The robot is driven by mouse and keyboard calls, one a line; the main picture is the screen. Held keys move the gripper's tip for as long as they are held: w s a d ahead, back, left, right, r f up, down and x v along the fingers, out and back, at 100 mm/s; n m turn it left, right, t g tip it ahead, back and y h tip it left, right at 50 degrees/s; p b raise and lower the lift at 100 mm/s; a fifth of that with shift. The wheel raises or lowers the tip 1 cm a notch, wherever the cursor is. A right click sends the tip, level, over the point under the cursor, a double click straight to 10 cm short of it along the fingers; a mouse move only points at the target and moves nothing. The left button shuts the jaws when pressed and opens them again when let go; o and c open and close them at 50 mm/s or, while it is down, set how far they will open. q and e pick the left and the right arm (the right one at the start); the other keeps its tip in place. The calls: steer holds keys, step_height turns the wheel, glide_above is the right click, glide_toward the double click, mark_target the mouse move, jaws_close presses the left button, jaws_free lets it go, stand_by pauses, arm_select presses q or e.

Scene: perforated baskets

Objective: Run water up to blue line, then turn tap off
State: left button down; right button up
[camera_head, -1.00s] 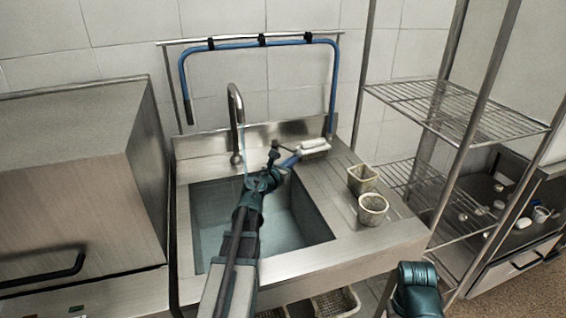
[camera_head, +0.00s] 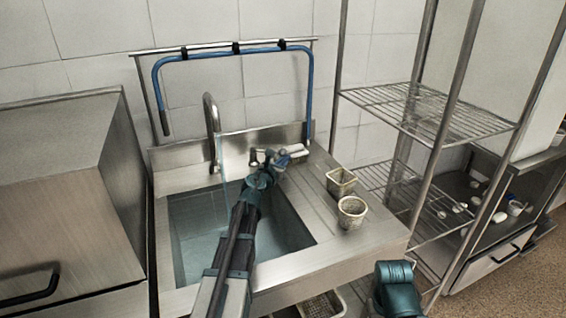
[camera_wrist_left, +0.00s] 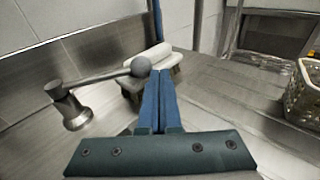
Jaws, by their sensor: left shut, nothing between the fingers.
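The tap's curved steel spout (camera_head: 211,115) rises behind the sink (camera_head: 190,290). A thin stream of water (camera_head: 221,185) falls from it into the basin, where bluish water (camera_head: 200,245) stands. I cannot make out the blue line. The tap lever (camera_head: 254,157) stands on the back ledge; in the left wrist view its arm (camera_wrist_left: 100,79) ends in a grey ball knob (camera_wrist_left: 140,67). My left gripper (camera_head: 283,159) reaches over the basin, just right of the lever. Its blue fingers (camera_wrist_left: 166,85) are shut and empty, beside the knob.
A white-topped brush (camera_head: 297,150) lies on the ledge just beyond my left fingertips. Two perforated baskets (camera_head: 341,182) (camera_head: 351,213) stand on the right drainboard. A wire shelf rack (camera_head: 430,115) stands to the right, a steel box-shaped appliance (camera_head: 65,200) to the left.

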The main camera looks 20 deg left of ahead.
stand_by(0.6)
arm_select(q)
steer(key=shift+s+d+f, duration=0.15)
steer(key=shift+s+d, duration=0.15)
steer(key=shift+s, duration=0.15)
steer(key=s+d, duration=0.2)
steer(key=s, duration=0.1)
steer(key=s+d, duration=0.2)
steer(key=s, duration=0.2)
steer(key=s+d, duration=0.2)
steer(key=s, duration=0.2)
steer(key=shift+s+r, duration=0.1)
steer(key=shift+r, duration=0.25)
stand_by(5.5)
